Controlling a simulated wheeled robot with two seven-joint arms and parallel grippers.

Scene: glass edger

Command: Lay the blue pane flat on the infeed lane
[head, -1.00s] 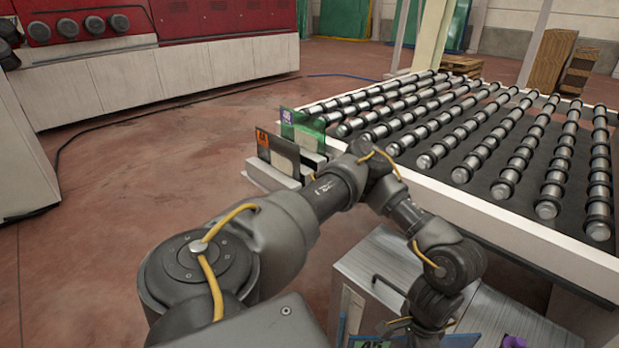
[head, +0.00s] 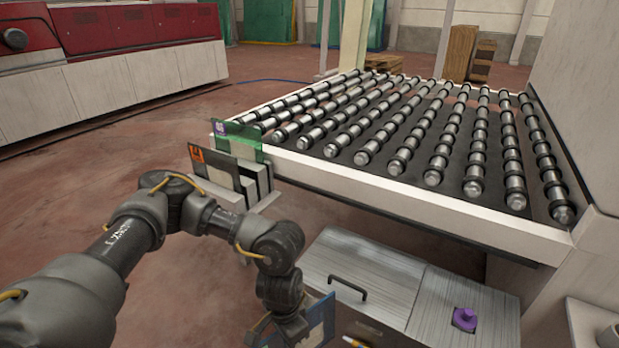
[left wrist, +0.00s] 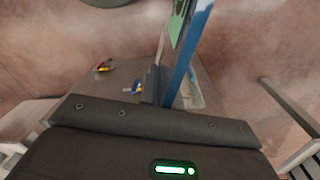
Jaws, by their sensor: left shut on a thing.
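The blue pane (head: 327,312) is upright and seen partly edge-on at the bottom of the head view, partly hidden behind my left arm. In the left wrist view the blue pane (left wrist: 186,62) rises from the jaws, its blue edge toward the camera. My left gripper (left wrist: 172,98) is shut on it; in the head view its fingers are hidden. The infeed lane (head: 390,205) is the roller bed with a white frame, behind and above the pane in the head view. Its near rollers look empty. My right gripper is not in view.
A slotted rack (head: 225,190) left of the lane's near corner holds a dark pane with an orange label (head: 215,163) and a green pane (head: 240,140). A metal cabinet (head: 365,262) with a black handle stands below the lane, a purple object (head: 464,319) on its right part.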

